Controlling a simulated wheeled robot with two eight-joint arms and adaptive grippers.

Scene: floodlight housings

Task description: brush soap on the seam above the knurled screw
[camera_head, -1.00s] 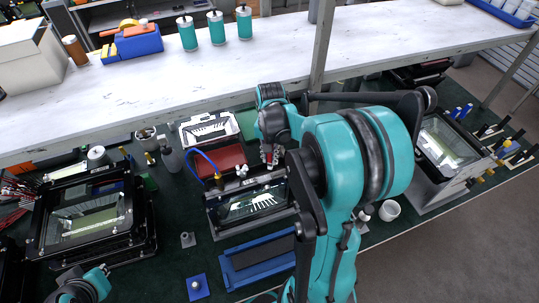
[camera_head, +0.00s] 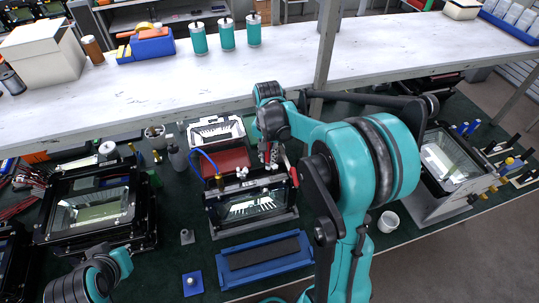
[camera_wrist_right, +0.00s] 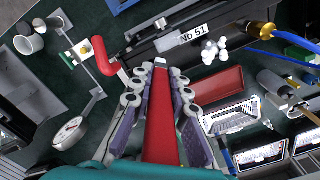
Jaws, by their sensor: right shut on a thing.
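The floodlight housing (camera_head: 250,222) with a dark frame and glass front lies on the green bench, below my right arm. It shows from above in the right wrist view, with a label reading "No 51" (camera_wrist_right: 196,35) on its dark edge. A cluster of white knobs or foam (camera_wrist_right: 209,50) is beside the label; I cannot tell which. My right gripper (camera_wrist_right: 160,92) is shut on a long red handle (camera_wrist_right: 163,135), whose pale tip points at the housing edge. I cannot tell whether the tip touches it. The knurled screw and seam are not clearly made out. My left gripper is not visible.
A brass fitting (camera_wrist_right: 262,30) with a blue hose stands by the housing. A red lever (camera_wrist_right: 103,58) and a dial gauge (camera_wrist_right: 69,132) are at the wrist view's left. Other housings flank it on the bench. A blue tray (camera_head: 265,262) lies in front.

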